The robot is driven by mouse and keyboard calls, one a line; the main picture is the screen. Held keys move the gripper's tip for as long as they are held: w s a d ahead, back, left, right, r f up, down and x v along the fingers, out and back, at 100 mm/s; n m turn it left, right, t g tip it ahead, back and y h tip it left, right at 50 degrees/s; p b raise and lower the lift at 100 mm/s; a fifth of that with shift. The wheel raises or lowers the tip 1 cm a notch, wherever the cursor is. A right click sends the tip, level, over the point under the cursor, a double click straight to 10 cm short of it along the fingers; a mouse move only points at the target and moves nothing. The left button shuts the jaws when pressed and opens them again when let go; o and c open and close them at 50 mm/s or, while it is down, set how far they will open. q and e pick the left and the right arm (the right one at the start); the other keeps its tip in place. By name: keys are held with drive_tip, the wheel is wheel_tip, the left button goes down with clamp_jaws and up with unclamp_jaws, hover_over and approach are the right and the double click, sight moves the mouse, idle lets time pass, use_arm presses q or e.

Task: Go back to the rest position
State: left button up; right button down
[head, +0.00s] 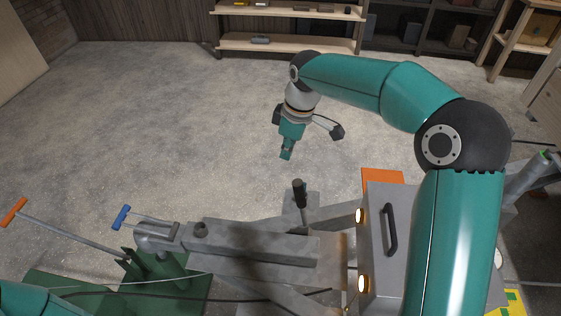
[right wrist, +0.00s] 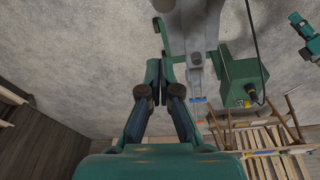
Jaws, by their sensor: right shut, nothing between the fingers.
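My right arm rises from the lower right of the head view and bends over to the left. Its gripper (head: 286,154) points down over the bare floor, beyond the grey beam (head: 240,245). In the right wrist view the two fingers of the right gripper (right wrist: 154,72) come together at their tips with nothing between them. The gripper appears clear of the surrounding objects. A teal piece of my left arm shows at the lower left corner of the head view; the left gripper is outside that picture.
A black-handled lever (head: 300,193) stands by the beam. A grey box (head: 374,240) with a black handle and lit lamps stands close to my right arm. A blue handle (head: 122,217) and an orange handle (head: 14,211) stick out at left. Shelves (head: 285,42) line the back; the middle floor is clear.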

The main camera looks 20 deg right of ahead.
drive_tip(key=shift+s+d+r, duration=0.15)
drive_tip(key=shift+s+r, duration=0.1)
drive_tip(key=shift+r, duration=0.3)
drive_tip(key=shift+w, duration=0.1)
drive_tip(key=shift+f, duration=0.1)
drive_tip(key=s+a+f+m+y, duration=0.1)
drive_tip(key=s+a+f+m, duration=0.15)
drive_tip(key=f, duration=0.75)
drive_tip(key=s+a+f+m+y, duration=0.1)
drive_tip(key=s+a+f+m, duration=0.2)
drive_tip(key=f, duration=0.7)
drive_tip(key=s+a+f+m, duration=0.3)
drive_tip(key=s+f, duration=0.4)
drive_tip(key=s, duration=0.2)
drive_tip(key=s+a+f+m+g, duration=0.1)
drive_tip(key=s+a+f+m, duration=0.2)
drive_tip(key=s+f, duration=0.3)
drive_tip(key=s, duration=0.4)
drive_tip(key=shift+f+y, duration=0.35)
drive_tip(key=shift+y, duration=0.05)
